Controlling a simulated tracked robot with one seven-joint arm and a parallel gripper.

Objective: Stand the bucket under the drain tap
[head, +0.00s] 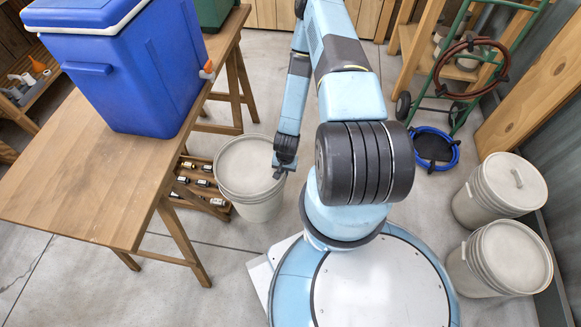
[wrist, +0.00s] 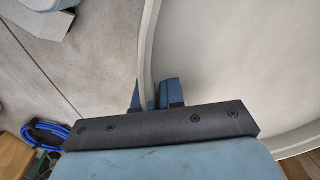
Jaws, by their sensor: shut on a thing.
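The pale grey bucket (head: 254,209) is upright on the right side of the wooden table; I cannot tell whether its base touches the floor. My gripper (head: 284,165) is shut on the right side of its rim. In the wrist view, the gripper's blue fingers (wrist: 154,96) pinch the thin bucket wall (wrist: 148,45), one on each side. The drain tap (head: 207,71), small with orange and white parts, sticks out low on the right side of the blue cooler (head: 130,75). The tap is beyond and left of the bucket, and higher.
The wooden table (head: 80,185) bears the cooler, with trestle legs close by. A low crate of bottles (head: 203,187) is directly left of the bucket. Two pale buckets (head: 508,258) stand at right. A green hand truck (head: 452,60) with hoses is at back right. Floor beyond the bucket is clear.

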